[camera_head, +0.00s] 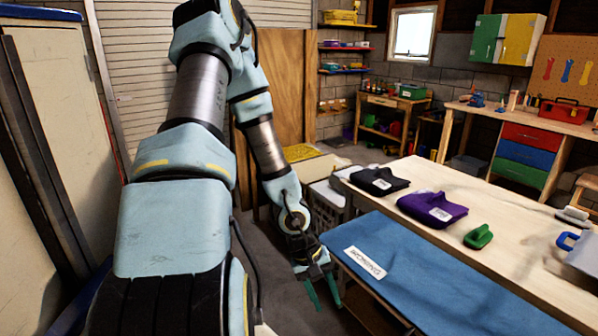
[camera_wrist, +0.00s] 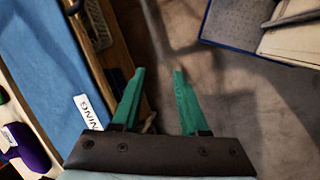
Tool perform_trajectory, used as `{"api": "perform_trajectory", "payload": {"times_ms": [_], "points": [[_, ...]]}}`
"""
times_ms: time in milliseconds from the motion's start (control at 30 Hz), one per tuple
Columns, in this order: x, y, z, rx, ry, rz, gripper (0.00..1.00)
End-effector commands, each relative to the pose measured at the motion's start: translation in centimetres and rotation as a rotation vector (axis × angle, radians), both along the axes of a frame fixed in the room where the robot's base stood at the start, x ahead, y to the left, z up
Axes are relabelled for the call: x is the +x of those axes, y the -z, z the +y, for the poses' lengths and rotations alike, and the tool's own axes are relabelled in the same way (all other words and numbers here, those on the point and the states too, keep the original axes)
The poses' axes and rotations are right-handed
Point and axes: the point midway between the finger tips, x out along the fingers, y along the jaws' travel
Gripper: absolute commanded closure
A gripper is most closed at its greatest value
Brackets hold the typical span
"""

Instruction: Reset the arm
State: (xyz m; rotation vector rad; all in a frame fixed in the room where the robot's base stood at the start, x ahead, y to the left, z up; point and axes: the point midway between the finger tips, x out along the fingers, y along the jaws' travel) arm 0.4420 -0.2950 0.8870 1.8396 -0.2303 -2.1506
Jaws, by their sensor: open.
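My arm reaches forward and bends down at the left and middle of the head view. My gripper (camera_head: 322,300) hangs beside the left end of the table, pointing down over the grey floor. In the wrist view my gripper (camera_wrist: 155,75) shows two green fingers spread apart with nothing between them. The fingers are apart from the table and the things on it.
A wooden table (camera_head: 520,240) with a blue mat (camera_head: 430,280) stands at the right.

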Motion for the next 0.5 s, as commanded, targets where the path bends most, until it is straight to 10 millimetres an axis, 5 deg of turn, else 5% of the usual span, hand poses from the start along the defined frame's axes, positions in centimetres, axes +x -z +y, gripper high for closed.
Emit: {"api": "perform_trajectory", "payload": {"times_ms": [200,500], "points": [[3.8,-4.5,7.7,0.252,0.085,-0.174,0.56],[3.5,-13.0,13.1,0.379,0.143,-0.268,0.56]]}}
